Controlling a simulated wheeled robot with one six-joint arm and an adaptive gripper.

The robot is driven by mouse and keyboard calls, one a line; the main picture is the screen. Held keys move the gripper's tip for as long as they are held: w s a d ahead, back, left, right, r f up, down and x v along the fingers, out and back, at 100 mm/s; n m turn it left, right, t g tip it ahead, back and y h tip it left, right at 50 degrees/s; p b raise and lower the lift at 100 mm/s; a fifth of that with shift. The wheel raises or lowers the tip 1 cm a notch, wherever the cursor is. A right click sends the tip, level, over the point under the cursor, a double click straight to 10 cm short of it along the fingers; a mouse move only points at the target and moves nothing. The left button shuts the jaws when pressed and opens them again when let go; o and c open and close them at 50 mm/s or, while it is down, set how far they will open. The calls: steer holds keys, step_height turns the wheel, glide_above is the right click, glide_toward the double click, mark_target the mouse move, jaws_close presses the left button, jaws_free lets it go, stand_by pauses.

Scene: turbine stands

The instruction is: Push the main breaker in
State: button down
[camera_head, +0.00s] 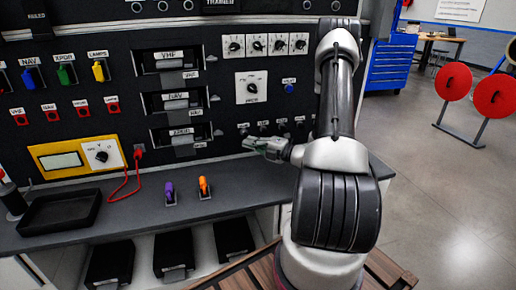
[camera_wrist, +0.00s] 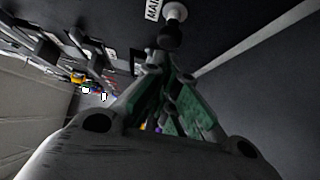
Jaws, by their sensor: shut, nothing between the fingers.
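The main breaker (camera_wrist: 175,12) shows at the top of the wrist view, beside a partly cut-off white label reading "MAI". It has a pale round collar and a dark knob end pointing toward my gripper. In the head view, what looks like the same breaker (camera_head: 243,127) is the leftmost of a row of small knobs low on the black panel. My gripper (camera_wrist: 164,62) is shut and empty, its green-lined fingers just in front of the dark knob. I cannot tell whether the tips touch it. In the head view my gripper (camera_head: 252,143) is just below the breaker.
A grey counter (camera_head: 235,182) runs below the panel, with purple (camera_head: 169,192) and orange (camera_head: 204,187) levers and a black tray (camera_head: 60,211). A yellow meter (camera_head: 75,154) with a red lead stands at left. Other labelled knobs (camera_head: 281,124) are right of the breaker.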

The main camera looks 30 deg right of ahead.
steer(key=shift+w+d, duration=0.15)
steer(key=shift+w, duration=0.3)
steer(key=shift+w+d, duration=0.25)
steer(key=shift+w, duration=0.6)
steer(key=s+a+v, duration=0.1)
steer(key=a+v, duration=0.1)
steer(key=v, duration=1.1)
steer(key=shift+s+a, duration=0.15)
steer(key=shift+a, duration=0.15)
